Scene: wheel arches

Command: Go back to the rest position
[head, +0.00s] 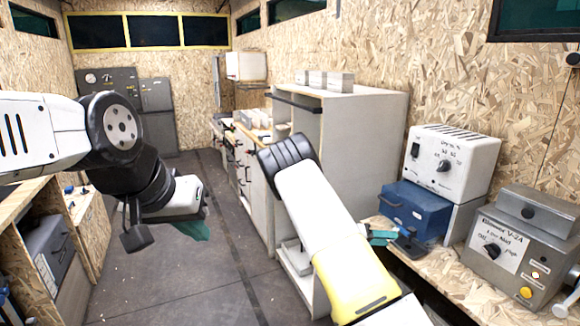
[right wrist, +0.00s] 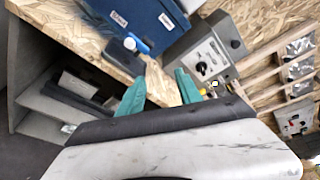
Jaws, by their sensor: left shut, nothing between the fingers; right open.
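My left gripper (head: 196,230) hangs over the grey floor aisle in the head view. Its teal fingers are shut and mostly hidden by the wrist, with nothing seen in them. My right gripper (head: 379,236) is at the edge of the right workbench, partly behind my own right arm. In the right wrist view its two teal fingers (right wrist: 160,91) are apart, with nothing between them. The wooden bench top (right wrist: 84,43) shows beyond the fingers.
On the right bench (head: 455,283) stand a blue box (head: 417,211), a white control unit (head: 452,160), a grey control unit (head: 520,245) and a small black device (head: 409,246). A white cabinet (head: 365,130) stands behind my right arm. The floor aisle (head: 215,280) is clear.

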